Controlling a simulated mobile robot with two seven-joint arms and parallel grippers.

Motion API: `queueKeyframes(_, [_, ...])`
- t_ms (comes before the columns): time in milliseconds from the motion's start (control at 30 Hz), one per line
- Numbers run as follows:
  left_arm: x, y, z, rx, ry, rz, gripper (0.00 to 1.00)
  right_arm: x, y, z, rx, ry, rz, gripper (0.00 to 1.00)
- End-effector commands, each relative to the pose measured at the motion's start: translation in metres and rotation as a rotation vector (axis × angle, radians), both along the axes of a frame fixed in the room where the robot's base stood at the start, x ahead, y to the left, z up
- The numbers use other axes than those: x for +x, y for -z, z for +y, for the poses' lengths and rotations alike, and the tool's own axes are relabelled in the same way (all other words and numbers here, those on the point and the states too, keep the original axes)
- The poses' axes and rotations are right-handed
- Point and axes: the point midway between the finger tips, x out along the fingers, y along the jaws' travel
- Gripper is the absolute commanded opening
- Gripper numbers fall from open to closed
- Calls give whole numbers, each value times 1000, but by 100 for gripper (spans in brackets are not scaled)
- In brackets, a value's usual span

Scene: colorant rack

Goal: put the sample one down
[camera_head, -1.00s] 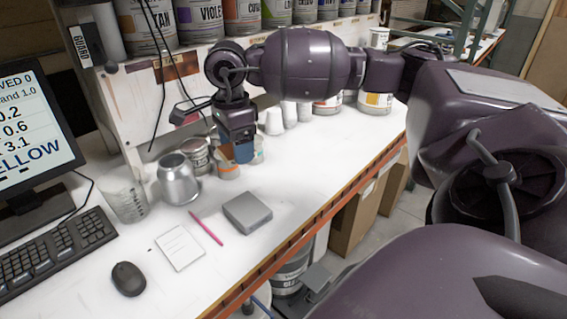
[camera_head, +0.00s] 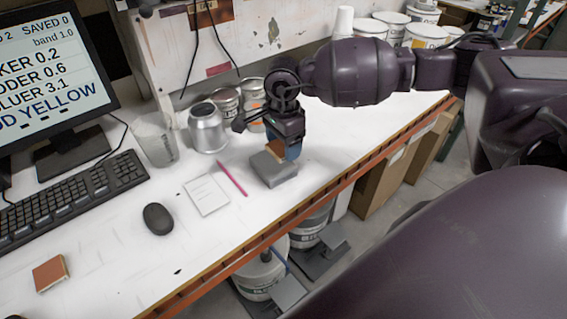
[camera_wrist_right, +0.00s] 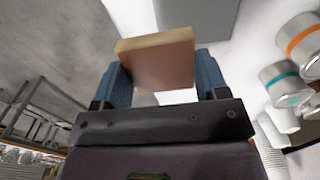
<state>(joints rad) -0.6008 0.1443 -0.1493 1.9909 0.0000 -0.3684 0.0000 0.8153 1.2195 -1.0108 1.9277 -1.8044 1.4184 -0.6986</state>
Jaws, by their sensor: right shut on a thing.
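My right gripper (camera_head: 284,150) is shut on an orange-brown block with a pale edge, the sample (camera_head: 267,152). In the head view the gripper is over the grey box (camera_head: 281,176) on the white bench, with the sample at the box's upper side. I cannot tell whether they touch. In the right wrist view the sample (camera_wrist_right: 156,66) sits between the two blue fingers of the gripper (camera_wrist_right: 163,75). A similar orange-brown square (camera_head: 50,272) lies on the bench at the lower left. My left gripper is not in view.
A pink pen (camera_head: 232,179) and a white card (camera_head: 206,195) lie left of the box. A mouse (camera_head: 158,218), keyboard (camera_head: 72,197) and monitor (camera_head: 50,75) are farther left. A silver can (camera_head: 207,128) and paint tins (camera_head: 228,107) stand behind. The bench's orange front edge (camera_head: 330,189) is close.

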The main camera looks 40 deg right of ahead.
Motion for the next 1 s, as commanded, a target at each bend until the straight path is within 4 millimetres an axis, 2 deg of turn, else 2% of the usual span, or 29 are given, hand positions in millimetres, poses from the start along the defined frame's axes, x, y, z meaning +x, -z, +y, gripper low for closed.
queueKeyframes(100, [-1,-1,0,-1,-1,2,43,-1,20,0,0,1,2,44])
queueKeyframes(433, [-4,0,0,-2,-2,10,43,0,43,0,1,1,2,44])
queueKeyframes(700, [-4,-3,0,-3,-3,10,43,0,75,0,0,2,1,44])
queueKeyframes(1000, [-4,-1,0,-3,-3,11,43,0,78,0,0,1,-1,44])
